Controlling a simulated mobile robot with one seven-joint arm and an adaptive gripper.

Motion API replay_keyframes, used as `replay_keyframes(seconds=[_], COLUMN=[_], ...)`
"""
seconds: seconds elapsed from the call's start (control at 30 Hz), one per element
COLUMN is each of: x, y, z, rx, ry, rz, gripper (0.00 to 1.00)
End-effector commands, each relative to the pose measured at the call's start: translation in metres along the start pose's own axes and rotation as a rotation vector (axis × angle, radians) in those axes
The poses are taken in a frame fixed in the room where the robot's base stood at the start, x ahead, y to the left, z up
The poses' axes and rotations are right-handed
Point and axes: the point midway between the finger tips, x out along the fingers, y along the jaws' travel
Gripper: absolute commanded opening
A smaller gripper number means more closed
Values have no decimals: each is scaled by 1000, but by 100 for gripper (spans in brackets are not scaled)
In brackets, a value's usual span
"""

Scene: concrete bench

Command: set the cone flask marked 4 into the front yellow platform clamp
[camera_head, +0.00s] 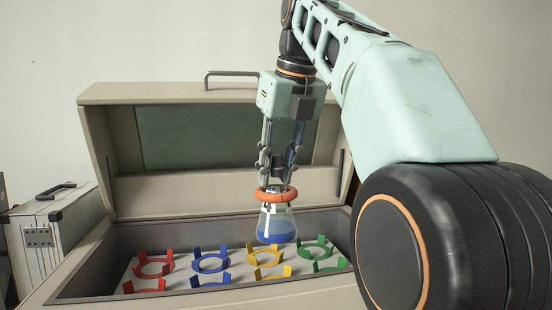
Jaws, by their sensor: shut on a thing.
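A cone flask (276,222) with blue liquid and an orange-red ring at its neck hangs upright from my gripper (277,186). My gripper is shut on the flask at its neck. I cannot make out a number on it. The front yellow platform clamp (270,274) is in the open case, below the flask and near the case's front wall. A back yellow clamp (264,255) stands behind it, partly covered by the flask's base. The flask appears to be above the clamps; its exact height is unclear.
Red clamps (154,265), blue clamps (210,262) and green clamps (318,252) stand in rows beside the yellow ones. The case (110,258) has raised walls and an open lid (190,95) behind. A grey box (55,232) stands at the left.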

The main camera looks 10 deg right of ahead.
Motion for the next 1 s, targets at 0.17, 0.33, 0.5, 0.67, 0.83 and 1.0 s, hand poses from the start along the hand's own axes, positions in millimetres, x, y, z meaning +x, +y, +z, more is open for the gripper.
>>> replay_keyframes(seconds=[0.17,0.33,0.5,0.67,0.83,1.0], x=[17,36,53,68,74,75], y=[0,0,1,1,0,0], z=[-8,-16,-23,-28,-31,-31], rx=[1,1,-1,-1,0,0], ry=[-1,0,-1,-3,-4,-4], rz=[-1,-1,0,0,-1,-1], gripper=[0,0,0,0,0,0])
